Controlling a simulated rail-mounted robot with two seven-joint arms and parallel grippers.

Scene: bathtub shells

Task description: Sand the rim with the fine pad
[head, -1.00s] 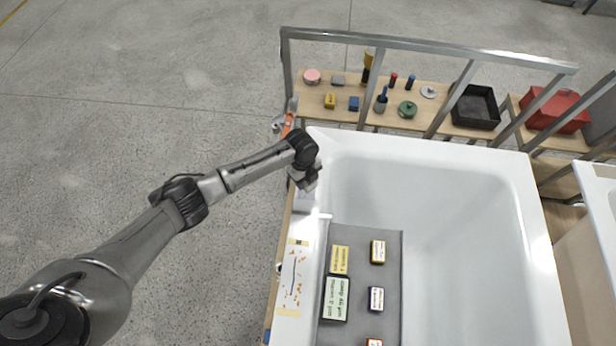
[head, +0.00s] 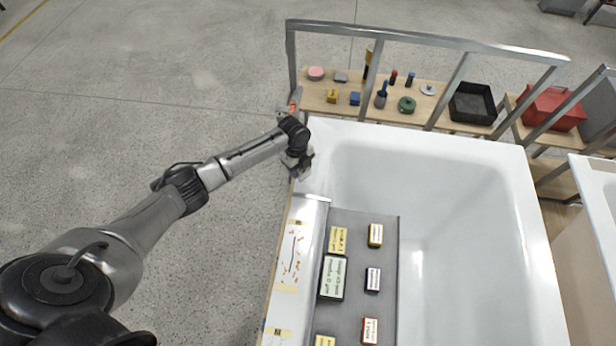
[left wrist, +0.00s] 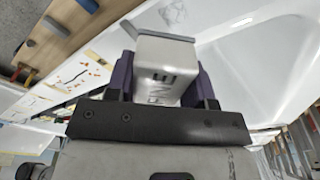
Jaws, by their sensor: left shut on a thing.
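The fine pad (left wrist: 165,72) is a pale grey block with dark lettering that reads FINE, upside down in the left wrist view. My left gripper (left wrist: 165,88) is shut on it, with a dark purple finger on each side. In the head view my left gripper (head: 300,166) is at the far left corner of the white bathtub's rim (head: 420,141). The pad is hard to make out there, and I cannot tell if it touches the rim. The left rim carries taped areas with orange flecks and a dark line (head: 293,255). My right gripper is not in view.
A grey tray (head: 352,305) with several labelled blocks lies along the tub's left side. Behind the tub, a metal rail (head: 430,42) stands before a wooden shelf with small tools, a black bin (head: 472,104) and a red box (head: 552,110). Open floor lies left.

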